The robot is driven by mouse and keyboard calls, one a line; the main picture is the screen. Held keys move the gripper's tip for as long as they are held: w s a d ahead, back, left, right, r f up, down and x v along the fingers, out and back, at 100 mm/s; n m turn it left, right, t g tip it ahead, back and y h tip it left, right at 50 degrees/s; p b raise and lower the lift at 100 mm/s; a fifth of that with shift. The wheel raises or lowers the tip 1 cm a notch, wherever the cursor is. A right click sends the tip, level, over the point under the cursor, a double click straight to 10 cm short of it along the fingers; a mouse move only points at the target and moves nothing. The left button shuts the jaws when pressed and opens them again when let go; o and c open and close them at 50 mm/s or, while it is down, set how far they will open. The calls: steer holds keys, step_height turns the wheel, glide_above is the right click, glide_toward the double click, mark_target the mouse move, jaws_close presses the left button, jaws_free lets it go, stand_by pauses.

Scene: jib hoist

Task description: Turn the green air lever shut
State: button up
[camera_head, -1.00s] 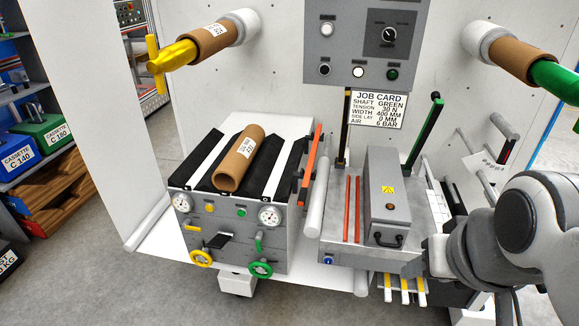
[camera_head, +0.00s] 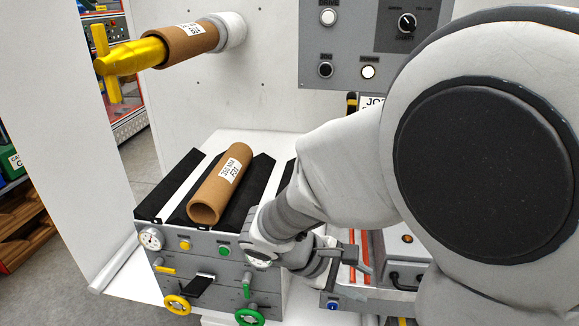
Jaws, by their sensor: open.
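The green air lever (camera_head: 246,286) is a small handle on the grey front panel of the cradle unit, standing roughly upright above the green handwheel (camera_head: 249,318). A matching yellow lever (camera_head: 165,269) lies level at the panel's left. My gripper (camera_head: 352,276) is open, to the right of the green lever and apart from it, in front of the grey box unit. My forearm and wrist cover the panel's upper right corner and much of the right side of the view.
A brown core (camera_head: 221,184) rests on the cradle's black and white top. A yellow handwheel (camera_head: 177,305) and a black lever (camera_head: 198,286) share the front panel. A yellow-ended shaft (camera_head: 130,58) juts out above left. Open floor lies at lower left.

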steer(key=w+a+f+n+t+h+b, duration=0.2)
steer(key=w+a+f+n+t+b, duration=0.15)
steer(key=a+f+n, duration=0.35)
steer(key=n+t+y+b, duration=0.6)
steer(key=n+t+y, duration=0.3)
steer(key=n+t, duration=0.45)
glide_toward(246, 293)
steer(key=w+b, duration=0.1)
steer(key=w, duration=0.2)
steer(key=w+r+n+g+b, duration=0.1)
steer(key=w, duration=0.3)
steer(key=w+d+n+b, duration=0.1)
steer(key=w, duration=0.2)
steer(key=shift+w+r+g+y, duration=0.2)
steer(key=shift+r+g+y, duration=0.05)
steer(key=shift+g+y, duration=0.05)
jaws_close()
